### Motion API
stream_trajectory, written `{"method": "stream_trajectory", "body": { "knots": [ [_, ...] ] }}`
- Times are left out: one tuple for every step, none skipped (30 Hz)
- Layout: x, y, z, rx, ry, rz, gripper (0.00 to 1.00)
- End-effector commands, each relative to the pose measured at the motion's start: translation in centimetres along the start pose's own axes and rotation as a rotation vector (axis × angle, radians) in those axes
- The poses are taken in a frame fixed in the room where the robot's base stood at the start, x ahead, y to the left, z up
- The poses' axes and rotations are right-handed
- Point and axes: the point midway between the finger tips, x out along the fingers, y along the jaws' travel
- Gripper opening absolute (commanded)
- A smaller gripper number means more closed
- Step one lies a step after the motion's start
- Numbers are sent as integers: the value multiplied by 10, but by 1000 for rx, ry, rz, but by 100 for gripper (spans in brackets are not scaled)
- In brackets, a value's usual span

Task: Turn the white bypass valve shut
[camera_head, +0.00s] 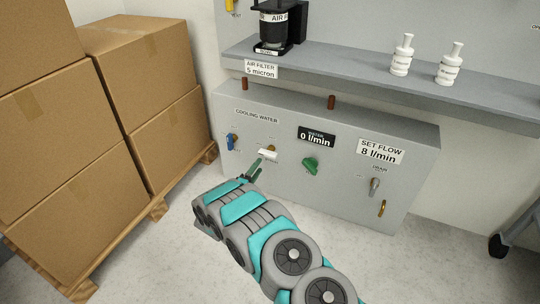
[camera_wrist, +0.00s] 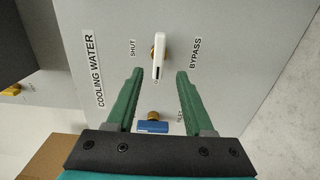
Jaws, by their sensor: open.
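The white bypass valve handle (camera_head: 267,155) is on the front of the grey cooling-water panel, on a brass stem. In the wrist view the white handle (camera_wrist: 159,60) lies lengthwise up and down the picture, its lower end toward my gripper. The printed word SHUT (camera_wrist: 133,48) is left of it and BYPASS (camera_wrist: 195,52) right of it. A letter O shows by its lower end; any more of that word is hidden. My gripper (camera_wrist: 160,74) is open, with one green finger on each side of the handle's lower end and visible gaps. In the head view my gripper (camera_head: 257,165) is just below-left of the handle.
A blue-handled valve (camera_wrist: 152,127) sits close by, between the fingers in the wrist view and left of the white one in the head view (camera_head: 232,142). A green valve (camera_head: 310,165) and a drain valve (camera_head: 375,187) are to the right. Stacked cartons (camera_head: 110,90) stand left.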

Motion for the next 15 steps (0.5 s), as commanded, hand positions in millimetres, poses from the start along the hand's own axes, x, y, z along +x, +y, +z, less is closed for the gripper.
{"method": "stream_trajectory", "body": {
  "knots": [
    [2, 0, 0, -3, -3, 4, 52],
    [4, 0, 1, -4, -4, 5, 52],
    [8, 0, 1, -3, -5, 6, 52],
    [12, 1, 1, -2, -5, 6, 52],
    [16, 1, 0, 0, -4, 7, 52],
    [22, 2, 1, 1, -5, 7, 52],
    [27, 2, 1, 2, -6, 8, 52],
    [32, 2, 2, 1, -7, 7, 52],
    [38, 2, 1, 1, -6, 8, 52],
    [43, 1, 1, 1, -6, 7, 52],
    [48, 1, 2, 0, -6, 7, 52],
    [54, 1, 2, 0, -6, 7, 52],
    [57, 1, 1, 1, -5, 6, 52],
    [61, 1, 1, 2, -4, 5, 52],
    [65, 0, 0, 1, -3, 4, 52]
  ]
}}
